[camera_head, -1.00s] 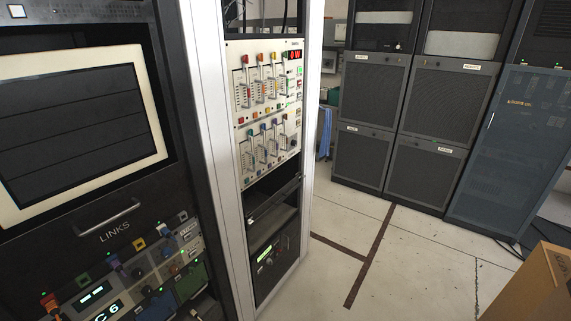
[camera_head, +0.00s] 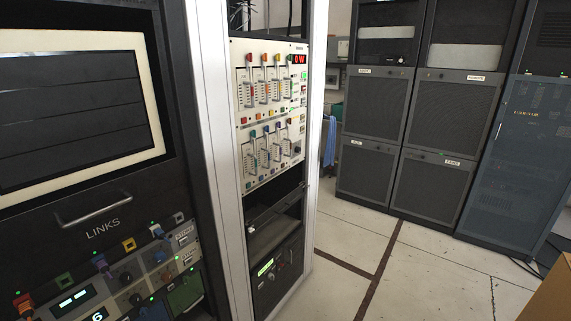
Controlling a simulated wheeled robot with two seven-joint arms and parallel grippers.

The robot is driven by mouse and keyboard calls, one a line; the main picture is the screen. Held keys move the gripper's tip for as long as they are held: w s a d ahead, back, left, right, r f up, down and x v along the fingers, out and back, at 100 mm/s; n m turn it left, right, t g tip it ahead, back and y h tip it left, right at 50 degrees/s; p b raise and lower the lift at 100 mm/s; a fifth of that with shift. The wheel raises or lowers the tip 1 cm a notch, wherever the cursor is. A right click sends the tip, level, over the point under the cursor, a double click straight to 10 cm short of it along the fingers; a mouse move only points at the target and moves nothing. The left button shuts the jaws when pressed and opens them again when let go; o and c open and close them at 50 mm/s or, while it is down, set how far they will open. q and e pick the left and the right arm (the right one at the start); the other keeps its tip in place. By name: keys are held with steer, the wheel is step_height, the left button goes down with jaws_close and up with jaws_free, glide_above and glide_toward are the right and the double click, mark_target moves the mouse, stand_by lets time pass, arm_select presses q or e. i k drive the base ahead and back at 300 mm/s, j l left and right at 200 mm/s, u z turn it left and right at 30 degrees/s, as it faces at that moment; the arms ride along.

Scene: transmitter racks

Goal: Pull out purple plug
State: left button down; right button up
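The links panel (camera_head: 130,285) is at the lower left, under the "LINKS" label, with a row of coloured sockets along its sloping top. A bluish-purple plug (camera_head: 100,263) stands in this row between a green socket and a yellow socket; its exact colour is hard to tell. A blue plug (camera_head: 157,232) stands further right in the row, and an orange-red plug (camera_head: 22,300) is at the lower left. Neither of my grippers is in view.
A black rack with a cream-framed screen (camera_head: 160,90) and a handle (camera_head: 95,211) rises above the panel. A slider panel (camera_head: 240,105) is in the middle rack. Dark cabinets (camera_head: 372,125) stand behind. A cardboard box (camera_head: 562,290) is at lower right. The floor between is clear.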

mark_target(102, 266)
steer(key=u, duration=0.45)
steer(key=i+j+u, duration=0.1)
steer(key=u, duration=0.75)
steer(key=i+u, duration=0.1)
steer(key=u, duration=0.3)
steer(key=i+l+u, duration=0.1)
steer(key=l+u, duration=1.2)
steer(key=k+l, duration=0.1)
steer(key=l, duration=0.35)
steer(key=k+l+u, duration=0.1)
steer(key=l, duration=0.4)
steer(key=k+l, duration=0.1)
steer(key=l, duration=0.35)
steer(key=k+l, duration=0.1)
steer(key=l, duration=0.35)
steer(key=u, duration=0.05)
